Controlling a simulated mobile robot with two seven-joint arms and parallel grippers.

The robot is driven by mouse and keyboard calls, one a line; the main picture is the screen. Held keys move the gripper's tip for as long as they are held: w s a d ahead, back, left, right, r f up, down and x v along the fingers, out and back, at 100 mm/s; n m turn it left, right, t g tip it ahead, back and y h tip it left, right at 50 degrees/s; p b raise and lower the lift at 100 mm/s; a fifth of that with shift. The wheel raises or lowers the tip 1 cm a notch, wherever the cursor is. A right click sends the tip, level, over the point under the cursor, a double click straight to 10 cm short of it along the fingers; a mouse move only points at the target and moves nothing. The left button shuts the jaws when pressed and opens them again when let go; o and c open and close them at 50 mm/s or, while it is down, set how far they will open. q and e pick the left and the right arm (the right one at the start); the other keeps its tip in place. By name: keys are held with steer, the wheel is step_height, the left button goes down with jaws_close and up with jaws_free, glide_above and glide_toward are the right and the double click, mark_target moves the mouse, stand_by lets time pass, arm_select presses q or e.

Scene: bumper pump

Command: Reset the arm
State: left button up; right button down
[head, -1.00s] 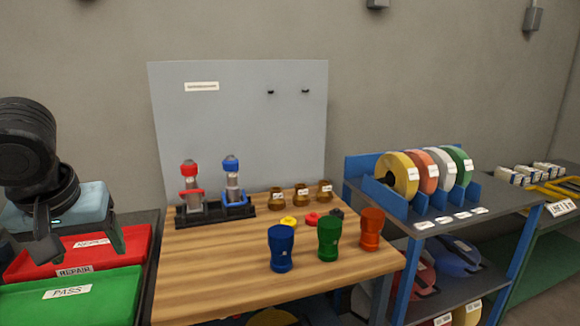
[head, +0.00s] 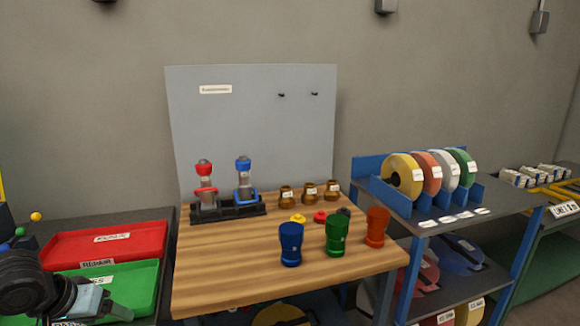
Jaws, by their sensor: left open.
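My left arm comes in at the lower left of the head view. Its gripper (head: 122,312) is low over the near left part of the green PASS tray, open, with nothing visible between its fingers. My right gripper is outside the view. On the wooden workbench (head: 215,285), a red-topped pump (head: 205,185) and a blue-topped pump (head: 244,180) stand upright in a black holder (head: 228,209). The gripper is well left of the bench and apart from these.
A red tray (head: 105,245) and the green tray (head: 140,285) lie on a dark table at left. Blue (head: 290,244), green (head: 337,235) and orange (head: 376,228) cups stand on the bench, with brown jars behind. A blue rack (head: 408,205) with tape rolls stands right.

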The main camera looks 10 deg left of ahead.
arm_select(q)
steer(key=s+d+f+m+t+h+p, duration=0.1)
steer(key=s+d+f, duration=0.2)
steer(key=s+f, duration=0.5)
steer(key=s+d+f+m+p, duration=0.1)
steer(key=s+d+f, duration=0.3)
steer(key=f, duration=0.9)
steer(key=s+d+f+m+t, duration=0.1)
steer(key=s+d+f, duration=0.2)
steer(key=s+d, duration=0.3)
steer(key=s+d+f+m+p, duration=0.1)
steer(key=s+d+f+m, duration=0.1)
steer(key=s+d, duration=0.5)
steer(key=d+f, duration=0.1)
steer(key=d, duration=0.3)
steer(key=shift+s+d+t, duration=0.3)
steer(key=shift+d+t, duration=0.05)
steer(key=shift+t, duration=0.05)
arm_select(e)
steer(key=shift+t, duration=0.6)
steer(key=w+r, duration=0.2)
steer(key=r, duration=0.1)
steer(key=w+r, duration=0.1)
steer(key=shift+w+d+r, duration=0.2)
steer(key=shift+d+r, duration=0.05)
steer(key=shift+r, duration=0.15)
